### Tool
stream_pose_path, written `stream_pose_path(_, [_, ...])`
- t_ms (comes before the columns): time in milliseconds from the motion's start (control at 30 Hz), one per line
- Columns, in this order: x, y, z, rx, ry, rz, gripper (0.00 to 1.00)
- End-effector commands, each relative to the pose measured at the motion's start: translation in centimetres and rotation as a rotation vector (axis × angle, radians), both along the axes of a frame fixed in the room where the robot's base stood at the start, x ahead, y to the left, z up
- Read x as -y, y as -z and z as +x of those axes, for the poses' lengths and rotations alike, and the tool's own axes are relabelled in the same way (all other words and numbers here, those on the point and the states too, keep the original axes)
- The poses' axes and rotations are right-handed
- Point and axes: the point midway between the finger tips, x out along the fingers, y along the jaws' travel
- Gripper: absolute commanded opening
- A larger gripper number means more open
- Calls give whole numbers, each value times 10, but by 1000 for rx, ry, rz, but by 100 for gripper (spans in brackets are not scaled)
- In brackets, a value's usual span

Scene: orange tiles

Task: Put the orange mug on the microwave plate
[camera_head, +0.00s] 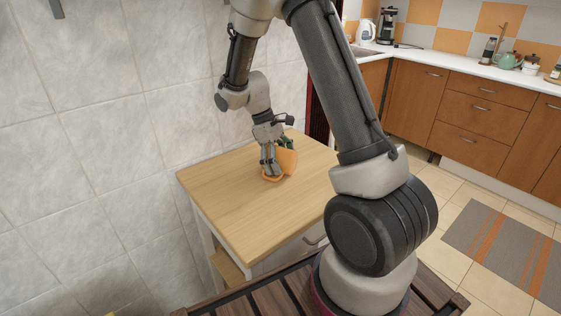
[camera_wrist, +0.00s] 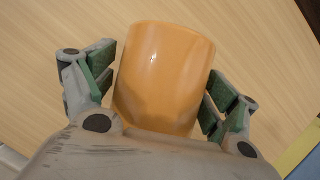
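The orange mug (camera_wrist: 165,75) fills the middle of the wrist view, between the two green-padded fingers of my gripper (camera_wrist: 163,85). Both pads sit against its sides with no clear gap, so the gripper looks shut on it. In the head view the mug (camera_head: 288,161) shows beside my gripper (camera_head: 277,155), at the back of the small wooden table (camera_head: 225,200), and looks tilted. A small orange curved part (camera_head: 272,178) shows below the near finger; I cannot tell if it belongs to the mug. Its contact with the table is unclear. No microwave plate is visible.
A tiled wall (camera_head: 110,130) runs close along the table's left side. The front of the tabletop is clear. Across the floor stands a kitchen counter (camera_head: 445,62) with a kettle (camera_head: 366,31), a coffee maker (camera_head: 387,25) and a green teapot (camera_head: 508,60). A striped rug (camera_head: 500,245) lies right.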

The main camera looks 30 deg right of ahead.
Motion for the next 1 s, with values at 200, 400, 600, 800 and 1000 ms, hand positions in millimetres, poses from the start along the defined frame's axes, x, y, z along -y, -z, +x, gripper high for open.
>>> stream_pose_path(200, [0, 0, 0, 0, 0, 0, 38])
stream_pose_path(400, [0, -1, 0, 0, 0, 0, 20])
stream_pose_path(600, [0, -10, 1, 2, 1, 0, 20])
stream_pose_path(800, [0, -49, 1, 6, 0, 0, 20])
stream_pose_path(1000, [0, -85, 1, 5, 0, 1, 20])
